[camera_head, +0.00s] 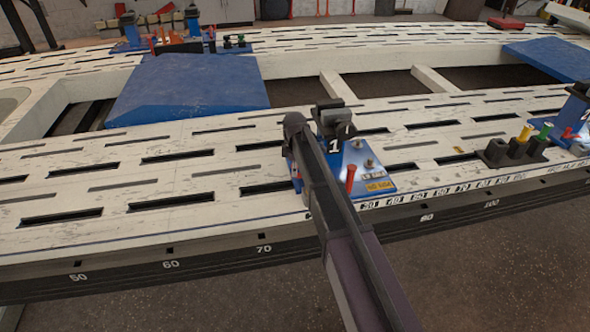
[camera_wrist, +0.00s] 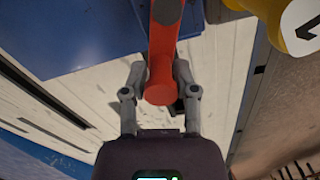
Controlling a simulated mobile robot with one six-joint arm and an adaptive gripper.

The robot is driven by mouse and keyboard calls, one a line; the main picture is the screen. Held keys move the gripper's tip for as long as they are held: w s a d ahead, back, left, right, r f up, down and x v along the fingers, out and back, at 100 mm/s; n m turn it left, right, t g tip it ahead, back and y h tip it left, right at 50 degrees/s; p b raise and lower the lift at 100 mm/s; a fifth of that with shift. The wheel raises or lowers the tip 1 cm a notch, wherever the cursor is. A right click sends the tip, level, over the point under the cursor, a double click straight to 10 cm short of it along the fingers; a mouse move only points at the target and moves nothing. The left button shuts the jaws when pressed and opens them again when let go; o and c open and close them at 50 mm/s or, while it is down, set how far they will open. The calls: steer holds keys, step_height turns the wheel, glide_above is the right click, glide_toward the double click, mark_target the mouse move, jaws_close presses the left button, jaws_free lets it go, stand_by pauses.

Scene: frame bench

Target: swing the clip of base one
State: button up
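Base one is a blue fixture (camera_head: 377,178) with a dark block marked 1 on it, near the front edge of the frame bench. A red handle (camera_head: 350,178) stands up at its front. In the wrist view a red handle (camera_wrist: 161,88) runs down between the two grey fingers of my gripper (camera_wrist: 161,70). The fingertips lie close against both sides of it and appear shut on it. A yellow part (camera_wrist: 272,18) with a white disc marked 1 is at the upper right there. In the head view my arm crosses in front of the base and hides its left side and my gripper.
The white slotted bench (camera_head: 110,190) has clear room left of the base. Dark blocks with yellow and green pins (camera_head: 517,150) stand to the right. Blue sloped panels (camera_head: 185,85) lie behind, and another fixture (camera_head: 180,35) stands at the far left.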

jaws_close()
steer(key=shift+w+m, duration=0.15)
steer(key=shift+m, duration=0.25)
steer(key=shift+w+d+m, duration=0.2)
steer(key=shift+w+m, duration=0.3)
steer(key=shift+m, duration=0.7)
steer(key=m, duration=0.1)
steer(key=w+m, duration=0.1)
steer(key=shift+d+m, duration=0.25)
steer(key=shift+m, duration=0.05)
steer(key=m, duration=0.1)
steer(key=w+d+m, duration=0.1)
steer(key=m, duration=0.1)
steer(key=shift+m, duration=0.3)
steer(key=shift+w+d+m, duration=0.15)
steer(key=shift+d+m, duration=0.2)
steer(key=shift+m, duration=0.5)
steer(key=shift+w+d+m, duration=0.1)
steer(key=shift+d+m, duration=0.25)
steer(key=shift+m, duration=0.5)
